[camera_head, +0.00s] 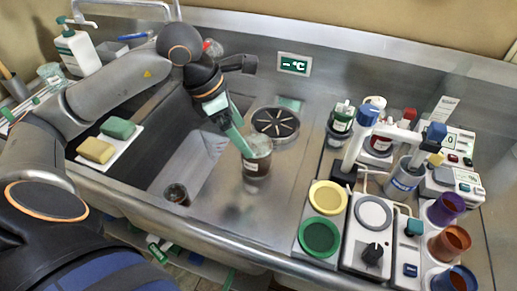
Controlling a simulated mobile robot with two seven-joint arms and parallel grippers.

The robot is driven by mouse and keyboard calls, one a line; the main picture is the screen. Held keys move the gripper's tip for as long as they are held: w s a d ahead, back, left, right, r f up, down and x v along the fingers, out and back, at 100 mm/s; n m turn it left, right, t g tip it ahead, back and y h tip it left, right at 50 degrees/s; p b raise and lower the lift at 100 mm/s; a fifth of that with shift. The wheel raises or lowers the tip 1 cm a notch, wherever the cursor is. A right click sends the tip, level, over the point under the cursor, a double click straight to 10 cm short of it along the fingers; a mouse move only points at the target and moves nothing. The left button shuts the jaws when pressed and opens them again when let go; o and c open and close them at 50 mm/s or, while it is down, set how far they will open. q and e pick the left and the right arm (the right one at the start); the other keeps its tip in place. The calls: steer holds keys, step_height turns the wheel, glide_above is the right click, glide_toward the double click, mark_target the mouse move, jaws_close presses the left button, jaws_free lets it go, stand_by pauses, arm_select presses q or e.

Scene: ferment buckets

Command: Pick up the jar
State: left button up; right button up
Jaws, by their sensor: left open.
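A clear jar with dark contents and a pale label (257,166) stands upright on the steel counter right of the sink basin. My left gripper (244,148) reaches down to its upper left side with teal fingers. The jaws are open; one finger overlaps the jar's rim in the picture, and I cannot tell whether it touches. A smaller dark jar (177,194) stands at the front edge of the sink. A jar with a green label (340,122) stands at the back of the equipment area. My right gripper is out of view.
Yellow (327,197) and green (319,237) round lids, small machines and coloured cups crowd the right. Two sponges (96,150) lie on a white tray at left. Bare steel surrounds the jar's front.

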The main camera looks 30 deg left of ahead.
mark_target(251, 144)
arm_select(q)
steer(key=x, duration=0.3)
steer(key=shift+p+x, duration=0.6)
steer(key=shift+x, duration=2.05)
steer(key=shift+w+r, duration=0.1)
steer(key=shift+w, duration=0.05)
steer(key=c, duration=1.3)
steer(key=shift+o, duration=0.2)
steer(key=shift+r, duration=0.1)
